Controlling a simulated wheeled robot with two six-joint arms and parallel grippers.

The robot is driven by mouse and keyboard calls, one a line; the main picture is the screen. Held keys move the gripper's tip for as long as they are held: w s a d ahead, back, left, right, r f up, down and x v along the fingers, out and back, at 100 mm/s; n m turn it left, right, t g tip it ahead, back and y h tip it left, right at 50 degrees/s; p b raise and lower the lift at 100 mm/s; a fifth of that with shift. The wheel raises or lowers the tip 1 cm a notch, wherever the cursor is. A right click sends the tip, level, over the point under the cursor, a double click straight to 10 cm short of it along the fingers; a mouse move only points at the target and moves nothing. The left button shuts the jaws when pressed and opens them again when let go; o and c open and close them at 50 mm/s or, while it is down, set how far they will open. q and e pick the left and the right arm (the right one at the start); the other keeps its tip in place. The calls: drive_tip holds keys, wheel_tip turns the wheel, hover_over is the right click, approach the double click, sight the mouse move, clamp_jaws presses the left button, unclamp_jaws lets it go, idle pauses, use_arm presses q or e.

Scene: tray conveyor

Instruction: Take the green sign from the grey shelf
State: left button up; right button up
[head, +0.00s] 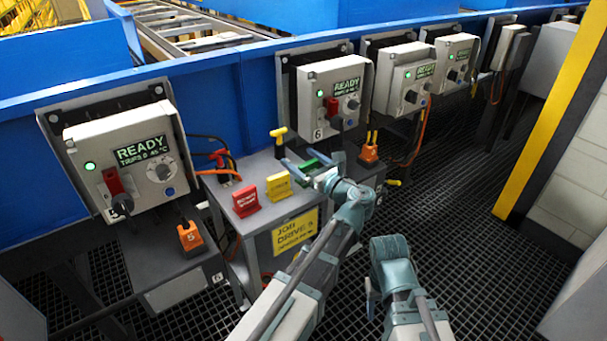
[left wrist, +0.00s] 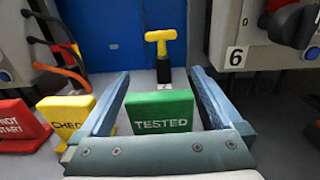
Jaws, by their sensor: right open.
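The green sign (head: 318,158), marked TESTED, stands on the grey shelf (head: 283,212) at the right end of a row of signs. My left gripper (head: 297,157) is over the shelf and open. In the left wrist view the green sign (left wrist: 162,113) is between the two spread fingers (left wrist: 160,75), with a gap visible on each side. The gripper hides part of the sign in the head view. My right gripper (head: 369,285) is open, low and away from the shelf.
A yellow sign (head: 278,187) and a red sign (head: 246,201) stand to the left of the green one. A yellow T-handle (left wrist: 161,42) stands behind it. A control box (head: 332,97) hangs behind the shelf. Open grating floor (head: 470,220) lies to the right.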

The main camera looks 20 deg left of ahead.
use_arm(q)
drive_tip(key=c, duration=1.4)
drive_tip(key=shift+r, duration=0.15)
wheel_tip(320, 180, up, 10)
drive_tip(key=p, duration=1)
